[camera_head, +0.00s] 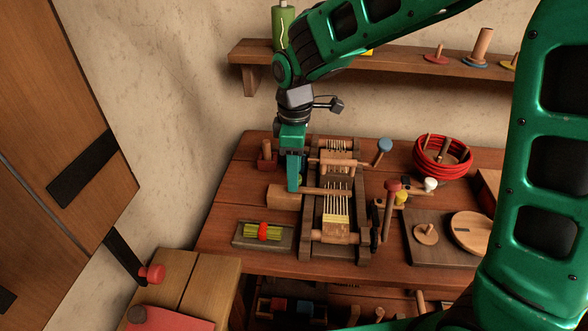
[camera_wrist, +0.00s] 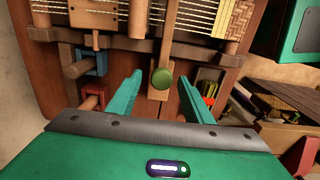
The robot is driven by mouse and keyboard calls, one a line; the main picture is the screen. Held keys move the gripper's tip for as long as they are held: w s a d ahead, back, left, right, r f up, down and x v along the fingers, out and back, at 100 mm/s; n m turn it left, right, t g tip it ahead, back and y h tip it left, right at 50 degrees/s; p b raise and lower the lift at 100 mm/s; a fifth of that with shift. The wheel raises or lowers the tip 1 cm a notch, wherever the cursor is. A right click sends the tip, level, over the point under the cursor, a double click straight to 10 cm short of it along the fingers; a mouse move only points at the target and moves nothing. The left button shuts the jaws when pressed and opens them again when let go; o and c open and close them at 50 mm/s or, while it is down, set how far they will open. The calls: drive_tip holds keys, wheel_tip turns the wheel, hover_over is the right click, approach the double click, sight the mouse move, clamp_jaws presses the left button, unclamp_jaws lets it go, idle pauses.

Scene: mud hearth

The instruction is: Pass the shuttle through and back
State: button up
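The loom (camera_head: 312,215) stands on the table with pale warp threads (camera_head: 338,200) stretched along it. A wooden piece (camera_head: 284,198), which looks like the shuttle, sticks out from the loom's left side. In the wrist view it is a narrow wooden bar (camera_wrist: 157,94) with a round green knob (camera_wrist: 162,77), in line with a rod running toward the warp. My gripper (camera_head: 293,186) points down over this piece. In the wrist view my gripper (camera_wrist: 161,78) is open, with one finger on each side of the knob and visible gaps. The head view hides the knob behind my gripper.
A grey tray (camera_head: 243,240) with a yellow-green bundle tied in red lies at the near left. Red and blue holders (camera_wrist: 92,92) are on the far side.

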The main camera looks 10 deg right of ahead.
wheel_tip(320, 180, up, 11)
drive_tip(key=shift+f, duration=0.15)
idle(0.4)
